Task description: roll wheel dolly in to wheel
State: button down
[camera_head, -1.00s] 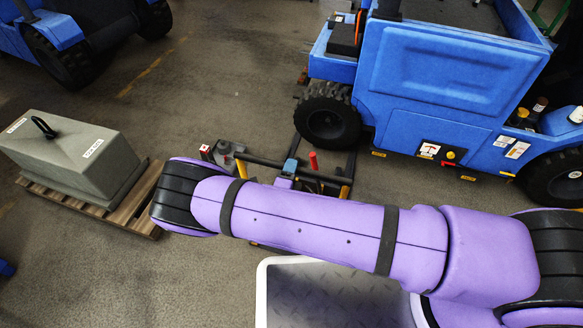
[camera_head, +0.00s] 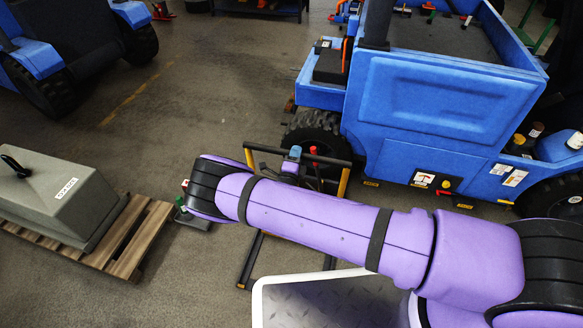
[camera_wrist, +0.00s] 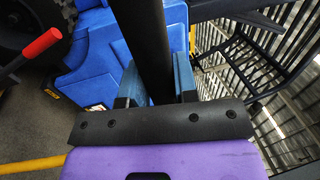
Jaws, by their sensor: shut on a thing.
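The wheel dolly (camera_head: 344,183) is a low frame with a black crossbar, yellow uprights, a red lever and dark floor rails. It stands in front of the blue vehicle's near black wheel (camera_head: 310,122), and its crossbar overlaps the wheel's lower part in the head view. I cannot tell whether they touch. My gripper (camera_head: 291,155) is at the crossbar. In the wrist view my gripper (camera_wrist: 157,85) is shut with its blue fingers on both sides of a black bar. The wheel (camera_wrist: 22,20) and red lever (camera_wrist: 40,45) show at left there. My arm hides the dolly's middle.
The blue vehicle (camera_head: 440,95) stands behind and right of the dolly. A grey counterweight (camera_head: 60,195) sits on a wooden pallet (camera_head: 135,240) at left. A small red and green device (camera_head: 190,215) is on the floor between pallet and dolly. Open floor (camera_head: 215,95) lies beyond.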

jog(key=x, duration=0.3)
jog(key=f+x, duration=0.1)
jog(key=shift+w+d+r, duration=0.15)
jog(key=shift+w, duration=0.2)
jog(key=c, duration=0.9)
grip_release()
jog(key=shift+w, duration=0.15)
jog(key=v, duration=1.1)
jog(key=shift+d, duration=0.1)
